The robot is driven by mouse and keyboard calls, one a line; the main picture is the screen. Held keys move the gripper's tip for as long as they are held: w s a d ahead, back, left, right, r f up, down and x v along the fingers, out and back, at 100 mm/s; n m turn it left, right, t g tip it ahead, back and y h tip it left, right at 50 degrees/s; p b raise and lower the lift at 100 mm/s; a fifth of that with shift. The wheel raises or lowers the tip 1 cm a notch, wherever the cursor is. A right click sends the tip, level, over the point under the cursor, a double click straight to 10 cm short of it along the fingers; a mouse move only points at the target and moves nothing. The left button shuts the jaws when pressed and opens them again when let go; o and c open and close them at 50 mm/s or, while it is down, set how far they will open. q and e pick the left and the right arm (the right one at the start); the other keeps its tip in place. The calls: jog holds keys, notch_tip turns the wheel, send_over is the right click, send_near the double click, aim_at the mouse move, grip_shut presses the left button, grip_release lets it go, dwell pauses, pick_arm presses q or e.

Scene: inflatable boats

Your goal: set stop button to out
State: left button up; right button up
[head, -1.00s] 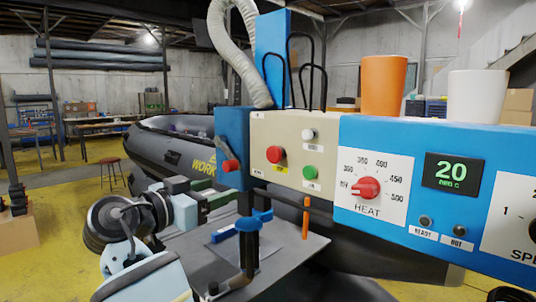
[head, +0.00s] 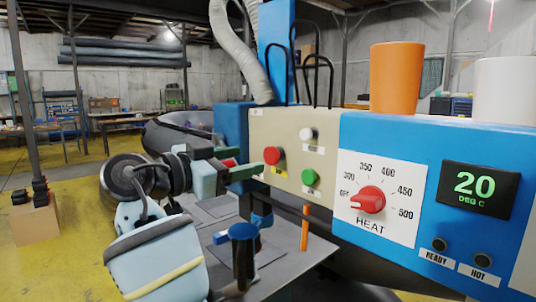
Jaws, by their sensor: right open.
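The red stop button (head: 272,156) is on the beige panel (head: 290,128) of the blue machine, above a small yellow label. Whether it is pressed in or out cannot be told from here. A white button (head: 306,134) and a green button (head: 310,177) sit to its right. My right gripper (head: 245,164) is open and empty, just left of the red button. Its fingers point toward the panel, with a visible gap to the button. My left gripper is not in view.
The blue machine carries a red heat dial (head: 368,200) and a display (head: 480,188) reading 20. An orange cup (head: 396,78) and a white cup (head: 505,88) stand on top. A grey table (head: 270,275) lies below; a grey inflatable boat (head: 180,133) is behind.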

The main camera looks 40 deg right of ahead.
aim_at(269, 154)
jog(key=d, duration=0.2)
jog(key=d+p, duration=0.1)
jog(key=d, duration=0.4)
jog(key=shift+w+d, duration=0.1)
jog(key=shift+w, duration=0.15)
